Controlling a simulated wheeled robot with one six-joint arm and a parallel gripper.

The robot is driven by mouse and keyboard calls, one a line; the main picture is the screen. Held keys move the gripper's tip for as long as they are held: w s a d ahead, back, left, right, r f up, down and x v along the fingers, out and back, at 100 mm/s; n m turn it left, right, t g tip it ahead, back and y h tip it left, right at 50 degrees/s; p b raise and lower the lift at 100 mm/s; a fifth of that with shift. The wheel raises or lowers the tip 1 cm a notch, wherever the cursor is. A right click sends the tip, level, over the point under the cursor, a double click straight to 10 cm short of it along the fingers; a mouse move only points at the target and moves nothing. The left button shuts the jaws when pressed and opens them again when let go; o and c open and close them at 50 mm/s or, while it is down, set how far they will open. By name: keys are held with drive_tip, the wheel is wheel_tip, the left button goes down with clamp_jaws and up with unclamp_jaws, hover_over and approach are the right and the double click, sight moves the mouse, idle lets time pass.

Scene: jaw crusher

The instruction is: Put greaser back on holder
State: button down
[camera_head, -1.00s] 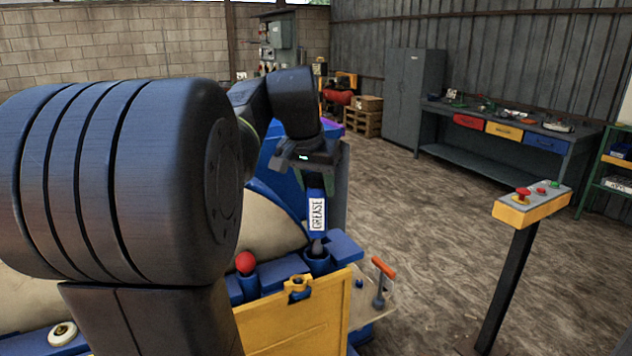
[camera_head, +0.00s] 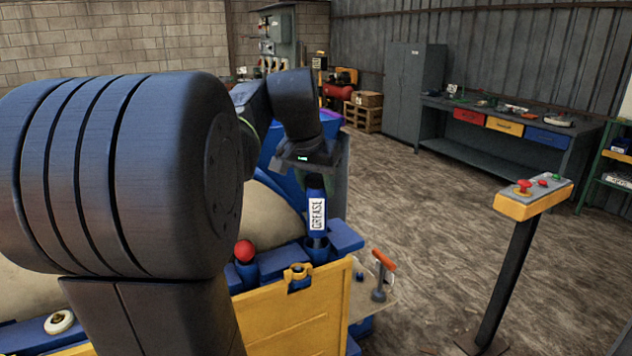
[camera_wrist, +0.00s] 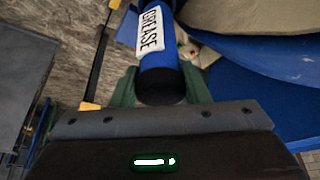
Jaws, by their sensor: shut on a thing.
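The greaser (camera_head: 316,212) is a blue tube with a white GREASE label and a dark lower end. It stands upright over a round blue holder cup (camera_head: 317,252) on the machine's blue ledge. Its lower end meets the cup's opening; how deep it sits is hard to tell. My gripper (camera_head: 314,180) is above it, shut on its top end. In the wrist view the greaser (camera_wrist: 158,55) runs away from my gripper (camera_wrist: 160,90), its dark end between the fingers. The holder is not clear in that view.
A red-topped item (camera_head: 244,251) sits in a neighbouring blue cup. A yellow panel (camera_head: 300,325) is in front, with an orange-handled tool (camera_head: 382,270) at its right. A control post (camera_head: 530,200) stands further right. Open floor lies behind.

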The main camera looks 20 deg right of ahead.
sight(316, 199)
drive_tip(key=shift+f+b, duration=1.35)
drive_tip(key=shift+f, duration=0.65)
drive_tip(key=c, duration=0.7)
unclamp_jaws()
drive_tip(key=shift+f, duration=0.1)
drive_tip(key=v, duration=1.4)
drive_tip(key=shift+f, duration=0.15)
drive_tip(key=x, duration=1.3)
drive_tip(key=shift+w+d+f, duration=0.1)
drive_tip(key=shift+d+f, duration=0.05)
drive_tip(key=shift+f, duration=0.1)
